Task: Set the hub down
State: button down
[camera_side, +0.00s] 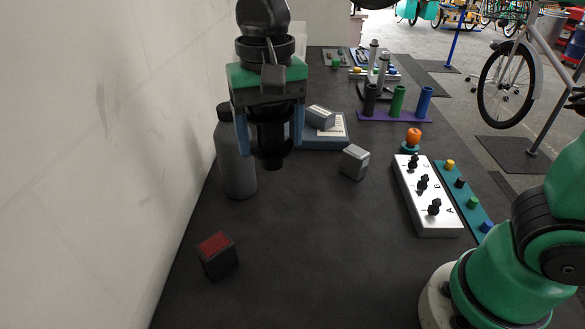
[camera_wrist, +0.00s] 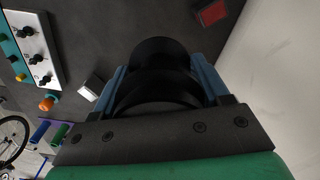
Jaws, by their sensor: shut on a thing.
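The hub (camera_side: 271,134) is a black, stepped, round part with a narrow stub at its lower end. My gripper (camera_side: 270,146) is shut on it, with one blue finger on each side. The hub hangs upright and appears to be in the air above the dark bench top (camera_side: 300,255).
A grey bottle (camera_side: 237,165) stands close beside the hub, near the wall. A black box with a red top (camera_side: 217,255) sits front left. A grey block (camera_side: 355,162), a scale-like device (camera_side: 328,138) and a white knob panel (camera_side: 428,197) lie to the right. The front middle is clear.

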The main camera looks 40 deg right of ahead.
jog(key=s+a+r+m, duration=0.2)
jog(key=s+a+m, duration=0.4)
jog(key=s+a, duration=0.3)
jog(key=shift+s, duration=1)
notch_tip(320, 180, down, 20)
jog(key=shift+r, duration=0.2)
jog(key=shift+f, duration=0.15)
grip_release()
